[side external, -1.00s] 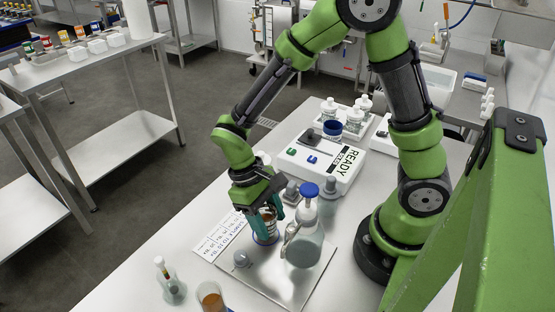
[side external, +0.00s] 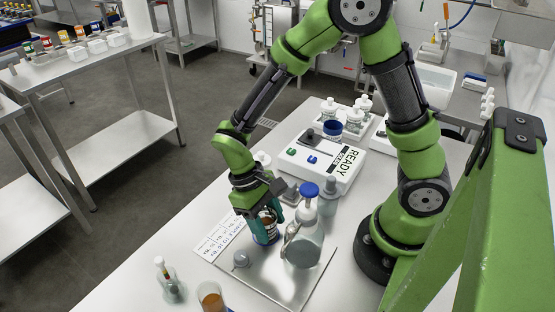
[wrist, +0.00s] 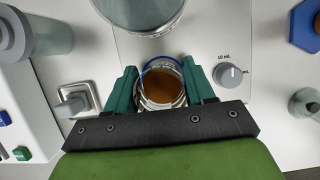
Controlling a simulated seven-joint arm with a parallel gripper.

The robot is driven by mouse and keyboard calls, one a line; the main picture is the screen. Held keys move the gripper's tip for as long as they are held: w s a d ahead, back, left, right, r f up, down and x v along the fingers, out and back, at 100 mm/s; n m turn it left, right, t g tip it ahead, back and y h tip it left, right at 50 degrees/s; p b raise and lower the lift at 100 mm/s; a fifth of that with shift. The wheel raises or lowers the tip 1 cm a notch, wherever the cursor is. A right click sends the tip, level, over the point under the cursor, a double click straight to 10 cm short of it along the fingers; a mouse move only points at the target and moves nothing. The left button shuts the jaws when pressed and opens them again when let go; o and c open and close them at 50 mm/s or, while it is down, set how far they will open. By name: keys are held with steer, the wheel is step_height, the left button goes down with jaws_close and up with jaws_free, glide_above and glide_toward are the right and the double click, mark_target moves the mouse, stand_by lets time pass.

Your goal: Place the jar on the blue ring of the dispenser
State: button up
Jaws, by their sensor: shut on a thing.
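My gripper (side external: 265,222) is shut on the glass jar (wrist: 163,86), which holds brown liquid. In the wrist view the jar sits between the two teal fingers of my gripper (wrist: 163,92). The blue ring (wrist: 150,64) shows as an arc just beyond the jar's rim; in the side view it is largely hidden under the jar (side external: 266,229). The jar is upright and low over the ring; I cannot tell whether it touches. The dispenser's metal plate (side external: 292,290) carries a clear bottle (side external: 304,247) with a blue cap, close beside the jar.
A grey knob (wrist: 228,75) marked 10 mL is on the plate. A white READY instrument (side external: 325,165) stands behind. A glass with amber liquid (side external: 211,298) and a small flask (side external: 171,286) stand at the front left. A printed card (side external: 222,236) lies left of the plate.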

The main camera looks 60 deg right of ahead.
steer(key=shift+f, duration=0.1)
steer(key=o, duration=1.4)
steer(key=v, duration=1.6)
steer(key=s+d+r+m+t, duration=0.1)
steer(key=s+d+r+t, duration=0.1)
steer(key=t, duration=0.2)
steer(key=s+d+r+m+t+y, duration=0.1)
steer(key=s+d+r+t, duration=0.1)
steer(key=s+t, duration=0.1)
steer(key=s+d+r+m+t+y, duration=0.1)
steer(key=s+d+r+m+t, duration=0.1)
steer(key=d+r+t, duration=0.1)
steer(key=shift+s+d+t, duration=0.1)
steer(key=shift+s+t, duration=0.15)
steer(key=shift+t, duration=0.55)
